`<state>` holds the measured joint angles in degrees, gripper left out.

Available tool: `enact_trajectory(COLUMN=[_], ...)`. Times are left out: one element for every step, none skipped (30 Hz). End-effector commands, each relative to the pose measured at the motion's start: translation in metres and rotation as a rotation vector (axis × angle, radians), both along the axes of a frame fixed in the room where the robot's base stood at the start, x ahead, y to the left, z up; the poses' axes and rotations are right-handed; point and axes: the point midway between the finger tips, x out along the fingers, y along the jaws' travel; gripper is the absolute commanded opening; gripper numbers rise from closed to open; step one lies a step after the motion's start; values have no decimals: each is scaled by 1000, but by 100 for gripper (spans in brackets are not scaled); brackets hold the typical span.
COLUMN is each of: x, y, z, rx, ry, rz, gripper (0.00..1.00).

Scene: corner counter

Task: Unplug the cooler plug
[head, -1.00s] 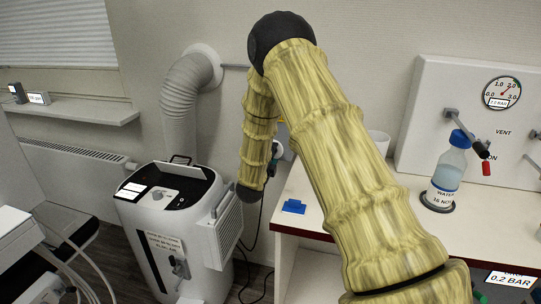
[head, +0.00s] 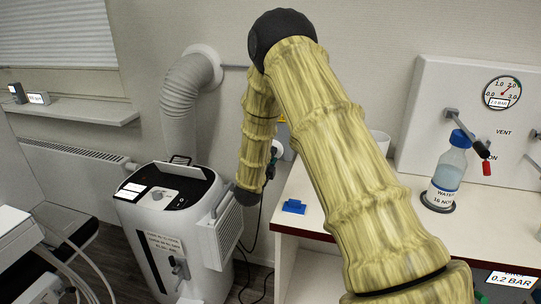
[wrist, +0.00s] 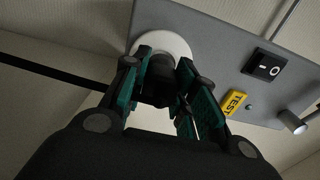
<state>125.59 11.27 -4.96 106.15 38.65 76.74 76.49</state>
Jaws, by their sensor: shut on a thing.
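In the wrist view, the dark plug (wrist: 158,85) sits between the green-padded fingers of my gripper (wrist: 165,78), which is shut on it. The plug lines up with the round white socket (wrist: 170,45) on a grey panel. I cannot tell how far the plug sits in the socket, as the fingers and the plug hide its opening. In the head view, my gripper (head: 270,167) shows only in part behind my arm, by the wall left of the counter. The white cooler (head: 205,245) with its ribbed hose stands on the floor at the left.
The panel also has a rocker switch (wrist: 268,68) and a yellow TEST label (wrist: 236,102). A black cable (head: 257,235) hangs beside the counter (head: 330,225).

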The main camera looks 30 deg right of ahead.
Motion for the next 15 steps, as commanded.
enact_trajectory(x=[-1, -1, -2, -3, -3, -4, -5, -5, -6, -7, -7, -8, -9, -9, -10], y=[1, 2, 3, 4, 4, 5, 6, 7, 8, 9, 9, 10, 11, 12, 12], z=[0, 0, 0, 0, 0, 0, 0, 0, 0, 0, 0, 0, 0, 0, 0], rx=[0, 0, 1, 0, 1, 1, 1, 1, 1, 1, 1, 1, 0, 1, 1], ry=[0, 0, -1, 0, -1, -1, -1, -1, -1, -1, -1, -1, -1, -1, -1], rz=[0, 0, 0, 1, 1, 1, 1, 1, 1, 1, 1, 1, 1, 1, 1], gripper=[0, 0, 0, 0, 0, 0, 0, 0, 0, 0, 0, 0, 0, 0, 0])
